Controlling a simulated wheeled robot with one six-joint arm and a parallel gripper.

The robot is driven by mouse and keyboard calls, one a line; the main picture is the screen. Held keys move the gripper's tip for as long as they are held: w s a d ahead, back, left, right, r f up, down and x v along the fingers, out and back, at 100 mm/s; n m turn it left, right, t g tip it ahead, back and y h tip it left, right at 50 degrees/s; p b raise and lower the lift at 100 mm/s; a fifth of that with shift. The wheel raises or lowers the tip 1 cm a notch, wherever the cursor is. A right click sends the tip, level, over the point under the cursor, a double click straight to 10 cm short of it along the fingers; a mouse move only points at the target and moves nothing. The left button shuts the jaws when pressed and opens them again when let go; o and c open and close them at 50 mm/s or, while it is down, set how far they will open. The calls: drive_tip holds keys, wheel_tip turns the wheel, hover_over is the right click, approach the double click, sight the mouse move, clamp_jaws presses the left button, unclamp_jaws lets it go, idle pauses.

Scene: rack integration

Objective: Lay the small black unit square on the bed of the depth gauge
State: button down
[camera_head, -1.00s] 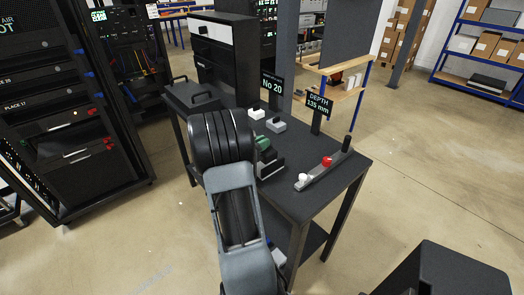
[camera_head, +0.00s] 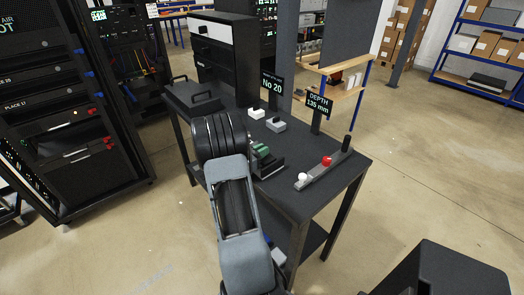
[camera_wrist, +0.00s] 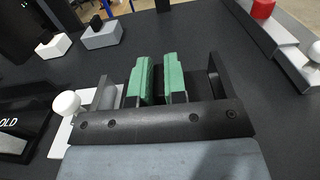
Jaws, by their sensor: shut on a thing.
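My gripper (camera_wrist: 157,65) has green finger pads close together, with a narrow dark piece (camera_wrist: 158,82) between them, which I take to be the small black unit. Most of it is hidden by the pads. In the head view my gripper (camera_head: 262,150) is over the table, left of the depth gauge. The depth gauge (camera_head: 318,174) is a grey bar near the table's right edge, with a white knob, a red knob and a black upright end, by a sign reading DEPTH 135 mm. Part of it also shows at the top right of the wrist view (camera_wrist: 268,32).
A white block (camera_head: 256,113) and a grey block with a black top (camera_head: 276,125) stand behind my gripper, near a No 20 sign (camera_head: 271,86). Dark tabletop between gripper and gauge is clear.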

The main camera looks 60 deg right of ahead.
drive_tip(key=c, duration=1.2)
unclamp_jaws()
drive_tip(key=shift+f, duration=0.1)
drive_tip(key=shift+o, duration=0.2)
drive_tip(key=shift+a+r, duration=0.1)
drive_tip(key=shift+r, duration=0.15)
drive_tip(key=b+v, duration=0.1)
drive_tip(key=v, duration=1.1)
drive_tip(key=s+a+r+m+t+y, duration=0.2)
drive_tip(key=a+m+t+y, duration=0.2)
drive_tip(key=a, duration=1.2)
drive_tip(key=s+a+r+m+t+y, duration=0.2)
drive_tip(key=a+m+t+y, duration=0.3)
drive_tip(key=a+m+y, duration=0.5)
drive_tip(key=a+y, duration=0.3)
drive_tip(key=a, duration=0.3)
drive_tip(key=shift+s+r, duration=0.25)
